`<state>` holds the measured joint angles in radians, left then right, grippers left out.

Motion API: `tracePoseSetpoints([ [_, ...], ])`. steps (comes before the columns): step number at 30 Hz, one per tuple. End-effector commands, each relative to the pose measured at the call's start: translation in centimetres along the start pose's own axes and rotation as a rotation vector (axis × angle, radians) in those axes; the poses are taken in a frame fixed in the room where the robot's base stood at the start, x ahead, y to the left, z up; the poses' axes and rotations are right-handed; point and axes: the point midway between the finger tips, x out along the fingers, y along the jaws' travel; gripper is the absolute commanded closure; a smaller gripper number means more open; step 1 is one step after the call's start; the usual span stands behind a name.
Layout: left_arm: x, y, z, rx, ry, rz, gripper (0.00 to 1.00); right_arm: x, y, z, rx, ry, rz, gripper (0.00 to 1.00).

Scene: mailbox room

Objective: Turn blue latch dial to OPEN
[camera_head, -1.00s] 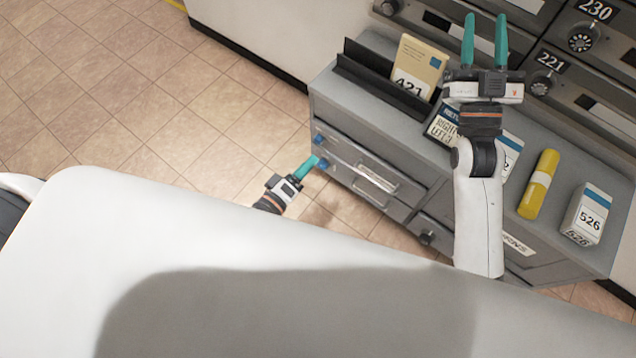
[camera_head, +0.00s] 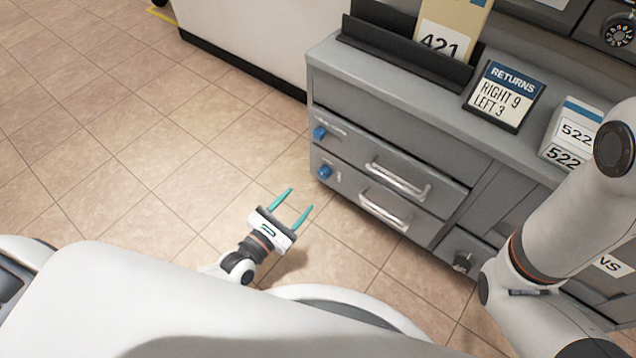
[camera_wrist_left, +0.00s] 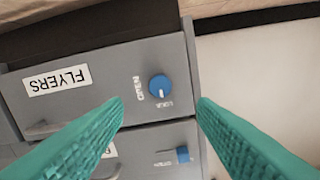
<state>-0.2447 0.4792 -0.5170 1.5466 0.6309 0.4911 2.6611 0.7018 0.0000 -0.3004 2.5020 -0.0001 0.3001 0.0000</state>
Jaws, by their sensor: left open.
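Two blue dials sit at the left end of the grey cabinet front: an upper dial (camera_head: 319,133) and a lower dial (camera_head: 325,172), each beside a drawer handle. My left gripper (camera_head: 300,199) is open and empty, just left of and in front of the lower dial, not touching it. The left wrist view is upside down; one blue dial (camera_wrist_left: 160,87) shows between the open teal fingers, with small lettering beside it, on a drawer labelled FLYERS (camera_wrist_left: 57,80). Another blue dial (camera_wrist_left: 183,154) is below it in that picture. My right gripper is out of view.
A RETURNS sign (camera_head: 505,95), a rack with a 421 envelope (camera_head: 450,35) and 522 boxes (camera_head: 572,135) stand on the cabinet top. Drawer handles (camera_head: 398,180) stick out. My right arm covers the cabinet's right part. The tiled floor at left is clear.

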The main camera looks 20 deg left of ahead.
Motion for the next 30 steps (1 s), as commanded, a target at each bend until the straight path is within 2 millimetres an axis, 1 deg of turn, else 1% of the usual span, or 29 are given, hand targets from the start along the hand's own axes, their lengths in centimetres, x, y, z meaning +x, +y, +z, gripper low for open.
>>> tracePoseSetpoints([
  [1,1.2,0.0,0.3,0.0,0.006,-0.003,0.48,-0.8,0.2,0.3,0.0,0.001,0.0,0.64],
  [6,4.7,0.1,0.3,0.001,0.005,-0.003,0.48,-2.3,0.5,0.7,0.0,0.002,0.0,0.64],
  [9,6.5,0.0,0.3,0.001,0.004,-0.003,0.48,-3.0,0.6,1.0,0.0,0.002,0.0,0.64],
  [13,8.2,0.0,0.2,0.002,0.003,-0.002,0.48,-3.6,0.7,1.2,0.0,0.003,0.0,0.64],
  [18,9.2,0.0,0.1,0.003,0.001,-0.001,0.48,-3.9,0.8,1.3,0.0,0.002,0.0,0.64],
  [26,9.3,0.0,0.0,0.003,0.0,-0.001,0.48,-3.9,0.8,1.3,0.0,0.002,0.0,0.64],
  [27,9.3,0.0,0.0,0.003,0.0,-0.001,0.51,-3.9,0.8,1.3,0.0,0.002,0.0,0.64],
  [29,9.3,0.0,0.0,0.003,0.0,-0.001,0.61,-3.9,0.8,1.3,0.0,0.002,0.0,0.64],
  [30,9.3,0.0,0.0,0.003,0.0,-0.001,0.67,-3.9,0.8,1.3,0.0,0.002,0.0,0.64],
])
